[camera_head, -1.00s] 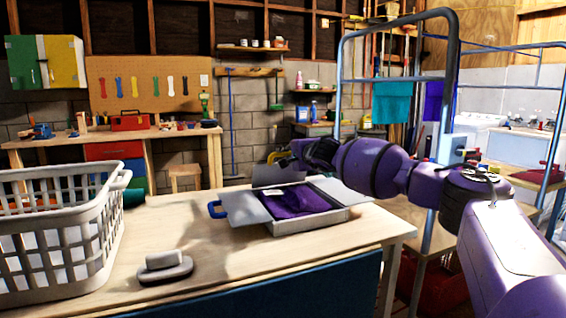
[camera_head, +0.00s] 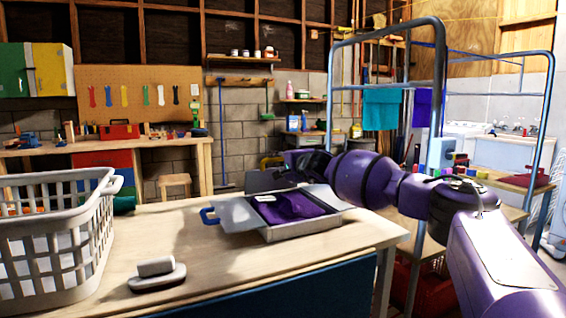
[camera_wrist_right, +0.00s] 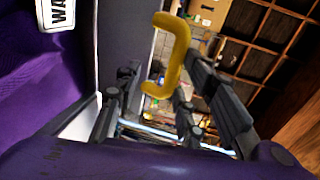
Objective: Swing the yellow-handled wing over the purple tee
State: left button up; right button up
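The purple tee (camera_head: 292,207) lies on the folding board (camera_head: 300,229), with a white label on it that also shows in the wrist view (camera_wrist_right: 56,14). The yellow handle (camera_head: 270,161) stands at the back of the board, on a grey wing (camera_head: 262,181) beyond the tee. In the wrist view the yellow handle (camera_wrist_right: 178,62) shows between the spread fingers of my right gripper (camera_wrist_right: 165,105); I see no clear contact. In the head view this gripper (camera_head: 300,163) is at the board's back edge, partly hidden by its own dark links. My left gripper is out of view.
A blue-handled wing (camera_head: 234,216) lies spread on the board's left. A grey laundry basket (camera_head: 60,240) and a soap-like block on a dish (camera_head: 157,278) stand on the table (camera_head: 190,225). A metal rack (camera_head: 441,90) rises close to my right arm.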

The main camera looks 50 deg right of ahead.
jog(key=shift+a+f, duration=0.1)
jog(key=shift+f, duration=0.7)
notch_tip(320, 180, up, 12)
jog(key=shift+f, duration=0.15)
jog(key=shift+s+f, duration=0.1)
